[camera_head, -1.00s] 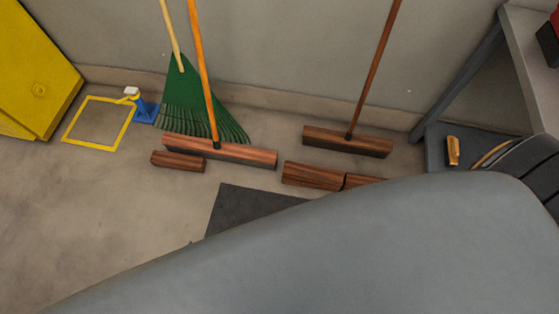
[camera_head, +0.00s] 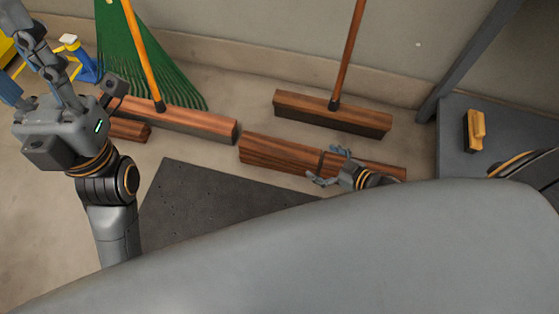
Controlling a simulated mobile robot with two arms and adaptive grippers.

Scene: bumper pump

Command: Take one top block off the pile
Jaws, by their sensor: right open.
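Reddish-brown wooden blocks lie on the floor by the wall. One long block (camera_head: 268,154) lies in the middle, and another block (camera_head: 388,171) sits end to end with it on the right. A third block (camera_head: 130,130) lies at the left, partly behind my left arm. I cannot make out clear stacking. My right gripper (camera_head: 328,167) is open and empty, in front of where the two middle blocks meet; touching cannot be told. My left gripper (camera_head: 14,52) is raised at the upper left, its fingers spread apart and partly cut off by the picture edge.
Two push brooms (camera_head: 190,123) (camera_head: 305,109) and a green rake (camera_head: 148,62) lean at the wall. A dark mat (camera_head: 205,195) lies on the floor. A grey shelf (camera_head: 452,125) holds a brush (camera_head: 474,131). My own body covers the bottom.

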